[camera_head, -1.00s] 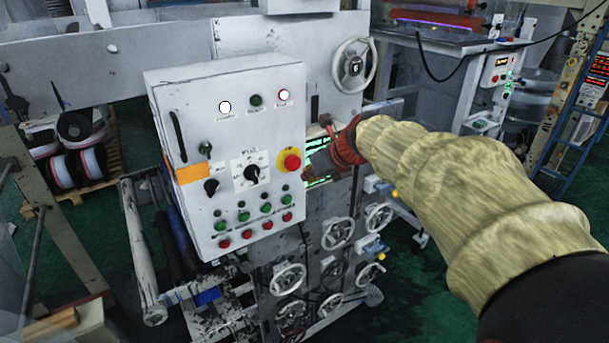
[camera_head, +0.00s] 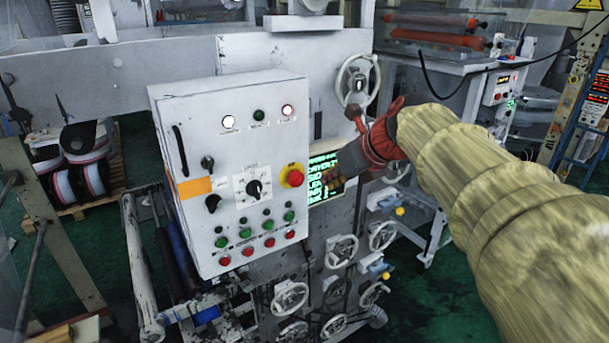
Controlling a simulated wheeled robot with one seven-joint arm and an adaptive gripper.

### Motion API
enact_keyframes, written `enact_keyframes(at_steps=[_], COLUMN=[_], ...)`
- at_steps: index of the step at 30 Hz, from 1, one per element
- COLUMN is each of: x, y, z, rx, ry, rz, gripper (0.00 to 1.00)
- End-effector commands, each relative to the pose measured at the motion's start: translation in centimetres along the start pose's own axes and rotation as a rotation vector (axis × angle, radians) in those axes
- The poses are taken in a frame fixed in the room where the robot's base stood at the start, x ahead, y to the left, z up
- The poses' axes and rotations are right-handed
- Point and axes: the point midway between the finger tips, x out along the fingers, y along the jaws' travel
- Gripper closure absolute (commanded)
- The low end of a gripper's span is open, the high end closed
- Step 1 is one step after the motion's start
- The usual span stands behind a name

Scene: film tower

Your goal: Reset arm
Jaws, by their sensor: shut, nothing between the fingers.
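My arm, in a yellowish sleeve, reaches in from the right side of the head camera view. At its end is my gripper (camera_head: 352,176), red and dark, shut and empty. It is in front of the machine, just right of the white control box (camera_head: 232,165). It overlaps the right part of a small screen with green text (camera_head: 322,178). The red emergency button (camera_head: 293,176) on its yellow base is left of the gripper, with a gap in the picture. I cannot tell whether the gripper touches the machine.
A white handwheel (camera_head: 357,82) is above my gripper, and several smaller handwheels (camera_head: 341,251) are below. A worktable (camera_head: 440,60) stands behind on the right, near a blue ladder (camera_head: 585,115). Some green floor (camera_head: 430,290) is bare at the lower right.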

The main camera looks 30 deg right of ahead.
Motion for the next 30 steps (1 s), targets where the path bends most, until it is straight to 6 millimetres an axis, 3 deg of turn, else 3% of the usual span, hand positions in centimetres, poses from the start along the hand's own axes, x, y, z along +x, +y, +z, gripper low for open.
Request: enact_keyframes(at_steps=[11,17,23,30], x=[0.1,0.3,1.5,4.2], y=[0.0,-0.3,-0.5,2.1], z=[0.0,-0.9,-5.3,-13.7], rx=[-0.055,-0.409,-0.903,-1.556], ry=[0.000,0.025,0.121,0.215], rz=[0.000,-0.004,0.025,0.141], gripper=[1.00,1.00,1.00,1.00])
